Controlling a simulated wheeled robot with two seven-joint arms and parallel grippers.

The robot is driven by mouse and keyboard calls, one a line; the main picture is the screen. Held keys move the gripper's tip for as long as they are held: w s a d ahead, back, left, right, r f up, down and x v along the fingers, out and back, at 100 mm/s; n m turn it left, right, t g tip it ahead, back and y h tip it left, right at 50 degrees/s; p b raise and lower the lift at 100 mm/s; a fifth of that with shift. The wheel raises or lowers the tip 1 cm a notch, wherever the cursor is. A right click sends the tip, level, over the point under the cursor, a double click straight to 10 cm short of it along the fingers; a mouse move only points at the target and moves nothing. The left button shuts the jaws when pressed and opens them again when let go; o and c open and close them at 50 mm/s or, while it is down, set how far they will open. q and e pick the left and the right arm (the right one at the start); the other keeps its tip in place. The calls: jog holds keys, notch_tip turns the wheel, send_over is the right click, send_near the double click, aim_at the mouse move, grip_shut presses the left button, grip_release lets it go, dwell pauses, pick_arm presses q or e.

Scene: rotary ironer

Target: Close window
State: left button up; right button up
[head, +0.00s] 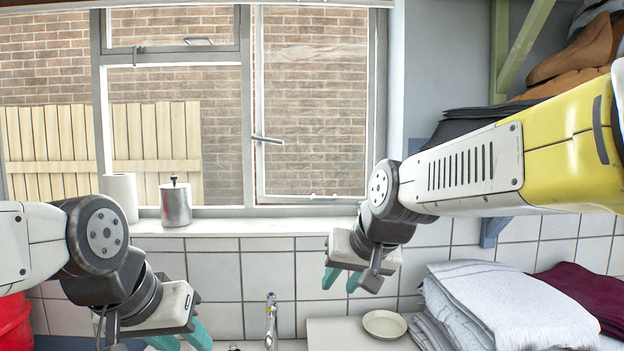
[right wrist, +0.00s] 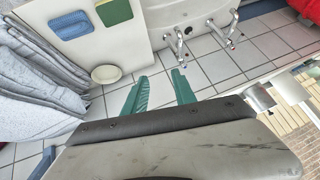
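The window fills the back wall in the head view. Its right-hand casement (head: 312,110) has a grey frame and a lever handle (head: 267,139) on its left side, pointing sideways. A stay (head: 323,196) shows at its bottom edge. A small upper-left pane (head: 172,27) has its own latch. I cannot tell whether either is fully shut. My right gripper (head: 342,280) is below the sill, with teal fingers apart and empty; they also show in the right wrist view (right wrist: 158,90). My left gripper (head: 182,338) is low at the left, fingers apart, partly cut off by the picture edge.
The white sill (head: 250,227) carries a metal canister (head: 175,203) and a paper roll (head: 121,195) at left. Below are a tap (head: 271,318), a small dish (head: 384,325) and folded towels (head: 505,305). A shelf bracket (head: 522,45) stands at upper right. The sill's middle is clear.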

aim_at(324, 200)
jog(key=w+a+r+m+t+y, duration=0.1)
jog(key=w+a+r+m+t, duration=0.15)
jog(key=w, duration=1.05)
jog(key=w+a+r+m+t+y, duration=0.1)
jog(key=w+a+m+y, duration=0.2)
jog(key=w, duration=1)
jog(key=w+d+m+t+h, duration=0.1)
jog(key=w+d+m, duration=0.2)
jog(key=w, duration=0.2)
jog(key=w+d+r+m+t+h, duration=0.1)
jog(key=w+d+m+t, duration=0.1)
jog(key=w+d+m, duration=0.2)
jog(key=w+d+r+m+t+h, duration=0.1)
jog(key=w+d+m, duration=0.2)
jog(key=w, duration=0.5)
jog(key=shift+d+r+m+t, duration=0.15)
jog(key=shift+d+m+t, duration=0.1)
jog(key=shift+t, duration=0.1)
jog(key=x, duration=0.7)
jog(key=shift+w+a, duration=0.1)
jog(key=shift+w, duration=0.15)
grip_shut()
